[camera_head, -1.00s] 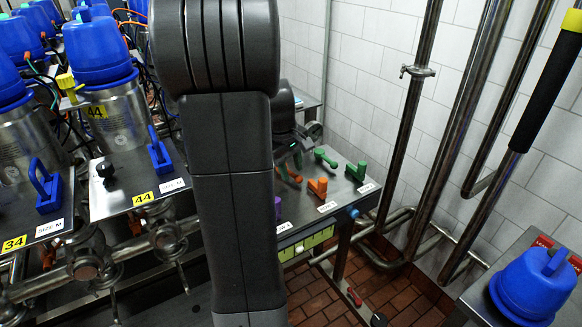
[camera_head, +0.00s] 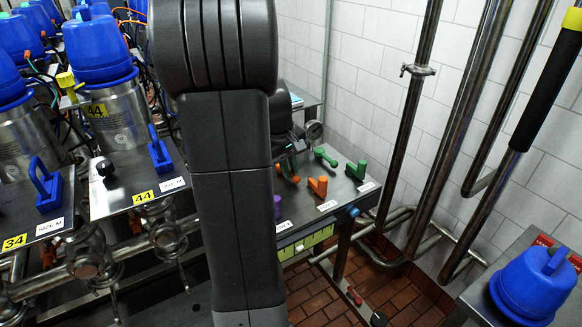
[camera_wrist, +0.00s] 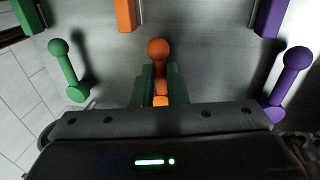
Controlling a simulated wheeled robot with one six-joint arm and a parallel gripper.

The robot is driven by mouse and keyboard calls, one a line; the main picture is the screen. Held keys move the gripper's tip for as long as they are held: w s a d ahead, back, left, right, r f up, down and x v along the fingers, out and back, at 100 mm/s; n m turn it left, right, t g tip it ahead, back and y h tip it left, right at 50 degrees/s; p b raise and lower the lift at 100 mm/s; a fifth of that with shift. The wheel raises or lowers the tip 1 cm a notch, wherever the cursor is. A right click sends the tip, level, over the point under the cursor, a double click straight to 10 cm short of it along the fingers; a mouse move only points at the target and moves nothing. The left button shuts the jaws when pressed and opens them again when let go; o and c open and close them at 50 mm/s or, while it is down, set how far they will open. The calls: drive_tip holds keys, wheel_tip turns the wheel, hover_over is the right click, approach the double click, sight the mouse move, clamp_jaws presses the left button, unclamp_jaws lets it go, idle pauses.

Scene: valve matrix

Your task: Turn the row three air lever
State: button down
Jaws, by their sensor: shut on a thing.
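My gripper (camera_wrist: 159,82) has green fingers, one on each side of an orange lever (camera_wrist: 158,50) with a round knob. It is shut on this lever, whose knob stands out beyond the fingertips in the wrist view. In the head view, my arm hides much of the gripper and this lever; a small orange part (camera_head: 294,180) shows by the gripper (camera_head: 288,165). I cannot read which lever is the row three air lever.
A green knobbed lever (camera_wrist: 68,70) stands left and a purple one (camera_wrist: 290,75) right in the wrist view. Block-shaped green (camera_head: 357,170) and orange (camera_head: 318,186) levers stand along the panel's front. White wall tiles and vertical pipes (camera_head: 408,110) are to the right.

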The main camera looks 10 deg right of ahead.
drive_tip(key=shift+a+m, duration=0.15)
drive_tip(key=shift+m, duration=0.25)
drive_tip(key=c, duration=1.5)
unclamp_jaws()
drive_tip(key=shift+o, duration=0.2)
wheel_tip(320, 180, up, 14)
drive_tip(key=a, duration=0.2)
drive_tip(key=shift+s+a+f+b, duration=0.2)
drive_tip(key=shift+s+a+b, duration=0.1)
drive_tip(key=shift+s, duration=0.15)
drive_tip(key=d+f, duration=0.1)
drive_tip(key=f, duration=0.8)
drive_tip(key=d+f, duration=0.1)
drive_tip(key=f, duration=0.3)
drive_tip(key=shift+w+d+f+p, duration=0.25)
drive_tip(key=shift+w+d+p, duration=0.05)
drive_tip(key=shift+w, duration=0.1)
drive_tip(key=shift+f, duration=0.1)
